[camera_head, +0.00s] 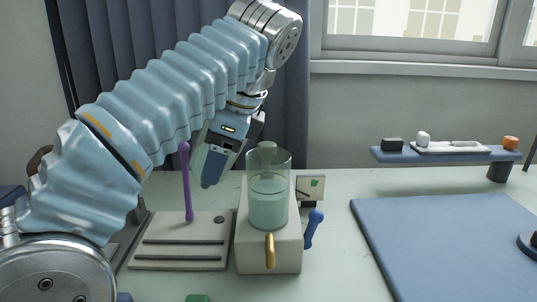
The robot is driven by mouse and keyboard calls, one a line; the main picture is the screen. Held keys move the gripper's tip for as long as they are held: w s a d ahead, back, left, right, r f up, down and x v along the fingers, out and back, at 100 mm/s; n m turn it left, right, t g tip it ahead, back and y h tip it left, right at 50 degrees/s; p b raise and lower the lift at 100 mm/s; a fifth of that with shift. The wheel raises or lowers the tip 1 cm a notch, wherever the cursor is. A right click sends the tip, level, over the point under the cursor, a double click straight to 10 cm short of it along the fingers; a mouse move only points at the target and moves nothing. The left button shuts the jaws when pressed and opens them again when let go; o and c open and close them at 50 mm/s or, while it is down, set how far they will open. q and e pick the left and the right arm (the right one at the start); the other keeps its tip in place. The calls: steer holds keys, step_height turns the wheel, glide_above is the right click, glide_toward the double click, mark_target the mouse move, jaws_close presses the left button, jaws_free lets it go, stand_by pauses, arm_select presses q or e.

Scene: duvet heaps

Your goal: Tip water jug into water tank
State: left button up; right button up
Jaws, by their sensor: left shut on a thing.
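The water tank (283,178) is a clear cylinder, partly filled with pale green water. It stands upright on a beige base (251,252) with a gold tap (270,251) in front. My left gripper (207,184) points down just left of the tank, above the table, with its jaws shut. A pale, see-through edge beside the gripper looks like part of the water jug (198,160); most of it is hidden behind the gripper, so its tilt and contents cannot be told. My right gripper is not in view.
A beige ridged tray (160,252) with an upright purple stick (186,185) lies left of the tank. A blue handle-like object (313,228) is right of the base. A blue mat (440,240) covers the right side. A blue shelf (440,156) holds small items behind it.

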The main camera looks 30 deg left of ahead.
arm_select(q)
steer(key=shift+d+r+y, duration=0.55)
steer(key=shift+r+y, duration=0.25)
steer(key=shift+r, duration=0.05)
steer(key=shift+r+y, duration=0.25)
steer(key=shift+y, duration=0.55)
steer(key=shift+r+y, duration=0.2)
steer(key=shift+y, duration=0.6)
stand_by(2.0)
steer(key=shift+f+g+y, duration=0.4)
steer(key=shift+f+y, duration=0.1)
steer(key=shift+y, duration=0.3)
stand_by(1.6)
steer(key=shift+r+y, duration=0.1)
steer(key=shift+y, duration=0.3)
stand_by(0.7)
